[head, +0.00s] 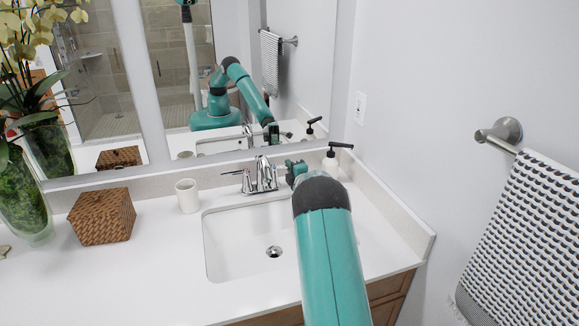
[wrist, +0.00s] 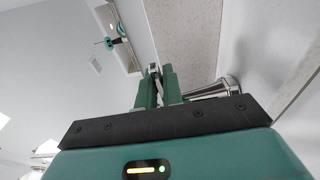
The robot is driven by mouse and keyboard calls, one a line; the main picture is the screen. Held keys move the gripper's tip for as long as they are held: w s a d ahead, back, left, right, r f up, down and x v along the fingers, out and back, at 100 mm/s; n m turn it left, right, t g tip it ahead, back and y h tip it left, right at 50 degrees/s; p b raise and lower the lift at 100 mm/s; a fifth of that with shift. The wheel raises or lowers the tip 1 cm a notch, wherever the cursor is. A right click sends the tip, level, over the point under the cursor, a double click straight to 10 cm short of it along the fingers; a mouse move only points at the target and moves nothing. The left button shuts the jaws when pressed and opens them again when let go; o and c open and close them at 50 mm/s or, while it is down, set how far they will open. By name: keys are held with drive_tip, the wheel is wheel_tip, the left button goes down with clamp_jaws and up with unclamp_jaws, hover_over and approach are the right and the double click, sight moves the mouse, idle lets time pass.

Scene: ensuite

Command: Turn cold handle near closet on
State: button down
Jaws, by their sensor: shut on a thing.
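The chrome faucet (head: 262,174) stands behind the white sink (head: 222,262) in the head view. Its left lever (head: 233,172) points out to the left. My gripper (head: 292,170) is at the right side of the faucet, where the right-hand cold handle is mostly hidden behind it. In the wrist view my two green fingers (wrist: 158,88) are closed around the slim metal cold handle (wrist: 157,82). A thicker chrome part of the faucet (wrist: 208,90) shows just right of the fingers. No running water can be made out in the sink.
A soap dispenser (head: 331,160) stands close to the right of my gripper. A white cup (head: 187,196) and a wicker box (head: 102,217) stand left of the sink. The mirror (head: 235,70) is close behind the faucet. A towel (head: 525,235) hangs on the right wall.

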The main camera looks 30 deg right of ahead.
drive_tip(key=shift+s+a+m+g+h, duration=0.35)
drive_tip(key=shift+m+h, duration=0.4)
drive_tip(key=shift+h, duration=0.35)
drive_tip(key=shift+s+a+m+g+h, duration=0.25)
drive_tip(key=shift+m+g+h, duration=0.2)
drive_tip(key=shift+m+h, duration=0.5)
drive_tip(key=shift+s+a+m+g+h, duration=0.2)
drive_tip(key=shift+s+m+g+h, duration=0.3)
drive_tip(key=shift+h, duration=0.75)
drive_tip(key=shift+w, duration=0.1)
drive_tip(key=c, duration=1.5)
unclamp_jaws()
drive_tip(key=shift+c, duration=0.2)
drive_tip(key=v, duration=1.3)
drive_tip(key=shift+s+a, duration=0.3)
drive_tip(key=shift+a, duration=0.05)
drive_tip(key=shift+f, duration=0.1)
